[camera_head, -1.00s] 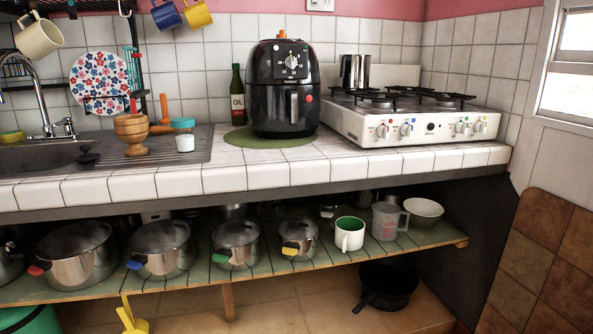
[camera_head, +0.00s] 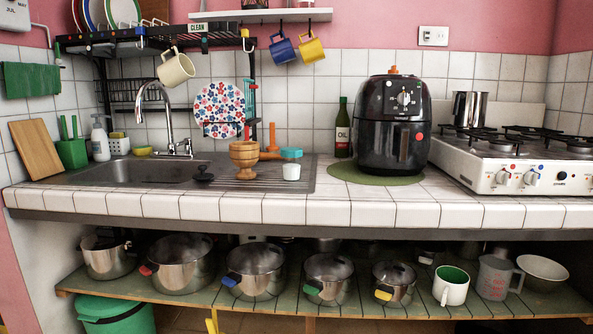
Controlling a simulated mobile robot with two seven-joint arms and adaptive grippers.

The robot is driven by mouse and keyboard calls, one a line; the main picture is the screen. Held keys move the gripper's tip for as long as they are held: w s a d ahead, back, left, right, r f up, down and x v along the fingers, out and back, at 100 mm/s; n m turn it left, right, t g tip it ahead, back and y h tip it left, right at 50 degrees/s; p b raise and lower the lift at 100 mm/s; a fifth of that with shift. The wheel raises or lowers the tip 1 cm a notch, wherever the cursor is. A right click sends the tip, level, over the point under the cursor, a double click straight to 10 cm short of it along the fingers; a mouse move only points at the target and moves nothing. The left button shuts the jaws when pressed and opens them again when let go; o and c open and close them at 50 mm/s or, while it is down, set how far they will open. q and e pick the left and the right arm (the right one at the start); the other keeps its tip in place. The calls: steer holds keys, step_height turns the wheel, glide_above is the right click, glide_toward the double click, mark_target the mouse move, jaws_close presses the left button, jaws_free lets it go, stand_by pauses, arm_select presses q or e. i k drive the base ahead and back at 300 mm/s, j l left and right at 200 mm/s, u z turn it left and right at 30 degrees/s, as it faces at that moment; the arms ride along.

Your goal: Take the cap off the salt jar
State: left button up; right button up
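The salt jar (camera_head: 291,172) is a small jar with white contents and a teal cap (camera_head: 290,153). It stands upright on the ribbed drainboard, right of the sink, with the cap on top of it. It is just right of a wooden mortar (camera_head: 245,160). Neither of my grippers shows in the head view, so I cannot see where they are or how they stand.
A black air fryer (camera_head: 395,130) stands on a green mat, with an oil bottle (camera_head: 342,128) to its left. A white stove (camera_head: 510,165) is at the right. A black stopper (camera_head: 203,174) lies by the sink (camera_head: 130,172). Several pots stand on the shelf (camera_head: 200,293) below.

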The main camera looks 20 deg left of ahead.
mark_target(291, 168)
steer(key=i+j, duration=0.4)
steer(key=j, duration=0.2)
steer(key=i+j, duration=0.2)
steer(key=j, duration=0.15)
steer(key=l+z, duration=0.05)
